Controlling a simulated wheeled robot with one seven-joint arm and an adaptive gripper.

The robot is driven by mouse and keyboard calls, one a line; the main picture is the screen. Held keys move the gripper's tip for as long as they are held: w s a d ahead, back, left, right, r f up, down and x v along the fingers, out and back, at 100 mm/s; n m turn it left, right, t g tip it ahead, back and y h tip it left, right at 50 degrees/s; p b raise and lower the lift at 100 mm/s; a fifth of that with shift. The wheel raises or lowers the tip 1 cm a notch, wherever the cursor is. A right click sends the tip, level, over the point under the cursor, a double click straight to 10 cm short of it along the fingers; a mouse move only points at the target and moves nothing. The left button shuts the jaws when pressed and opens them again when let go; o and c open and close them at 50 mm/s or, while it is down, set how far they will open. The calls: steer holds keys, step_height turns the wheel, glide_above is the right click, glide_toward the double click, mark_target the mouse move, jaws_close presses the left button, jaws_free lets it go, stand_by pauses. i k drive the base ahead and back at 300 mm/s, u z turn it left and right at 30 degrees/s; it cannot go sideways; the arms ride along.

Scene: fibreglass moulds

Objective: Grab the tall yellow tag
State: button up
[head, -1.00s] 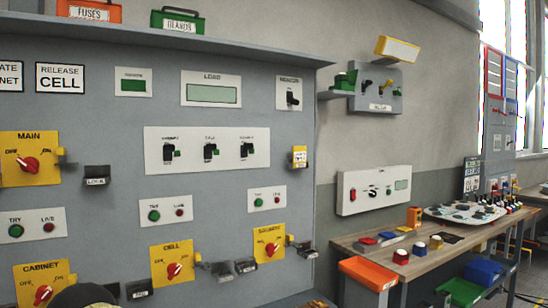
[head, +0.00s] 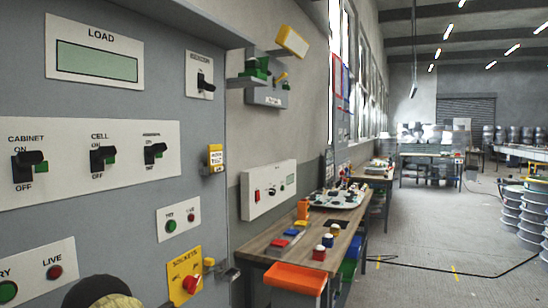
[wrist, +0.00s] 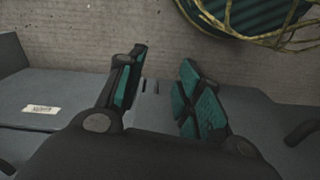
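A small upright yellow tag (head: 215,158) with a white label hangs at the right edge of the grey switch panel, right of the row of black switches. The tag is not in the wrist view. The gripper's fingers do not show in the head view, so their distance to the tag cannot be told.
A yellow rotary switch plate (head: 185,276) sits below the tag. A wooden bench (head: 270,241) with an orange bin (head: 296,278) stands right of the panel. Open floor (head: 440,235) with a black cable lies further right.

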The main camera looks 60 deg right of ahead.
mark_target(215, 153)
steer(key=z, duration=0.85)
steer(key=i, duration=0.8)
steer(key=z, duration=0.75)
